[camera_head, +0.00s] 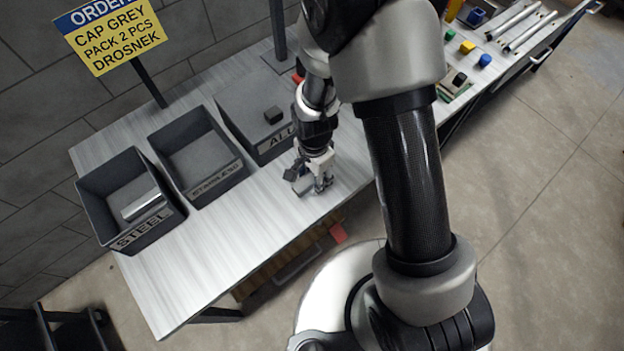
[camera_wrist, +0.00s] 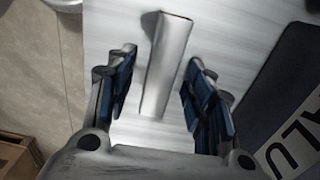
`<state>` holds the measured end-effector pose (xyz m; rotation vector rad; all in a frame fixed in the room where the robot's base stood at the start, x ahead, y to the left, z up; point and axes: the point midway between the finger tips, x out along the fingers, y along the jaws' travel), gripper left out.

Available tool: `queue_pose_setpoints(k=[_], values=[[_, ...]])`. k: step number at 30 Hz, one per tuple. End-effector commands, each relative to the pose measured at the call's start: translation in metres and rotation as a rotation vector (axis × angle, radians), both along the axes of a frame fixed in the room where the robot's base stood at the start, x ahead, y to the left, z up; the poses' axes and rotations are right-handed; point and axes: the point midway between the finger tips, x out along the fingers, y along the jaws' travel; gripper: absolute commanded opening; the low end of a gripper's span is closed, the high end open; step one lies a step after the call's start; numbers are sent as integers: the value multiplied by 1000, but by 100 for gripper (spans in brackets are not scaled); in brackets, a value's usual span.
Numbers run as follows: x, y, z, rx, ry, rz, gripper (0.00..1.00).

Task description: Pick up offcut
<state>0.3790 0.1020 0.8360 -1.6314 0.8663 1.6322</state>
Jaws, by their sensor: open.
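The offcut (camera_wrist: 168,65) is a smooth silvery-grey metal bar lying on the pale table in the wrist view. My gripper (camera_wrist: 161,58) is open, with blue-padded fingers on either side of the bar. I see gaps between the bar and both fingers, and nothing is held. In the head view my gripper (camera_head: 316,182) is low over the table in front of the ALU bin (camera_head: 243,95). There my gripper and wrist mostly hide the bar.
The STEEL bin (camera_head: 90,207) holds a shiny metal piece (camera_head: 141,203). The STAINLESS bin (camera_head: 190,150) looks empty. The ALU bin holds a small dark block (camera_head: 273,115). Coloured blocks and metal bars (camera_head: 520,27) lie at the table's far right. The table's front left is clear.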

Motion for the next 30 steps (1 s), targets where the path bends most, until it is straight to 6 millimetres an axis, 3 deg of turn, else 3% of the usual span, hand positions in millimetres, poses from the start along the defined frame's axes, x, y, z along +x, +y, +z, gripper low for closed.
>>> queue_pose_setpoints(k=[22, 30], values=[[0, 0, 1, 0, 0, 0, 1], [0, 0, 1, 1, -1, 0, 0]])
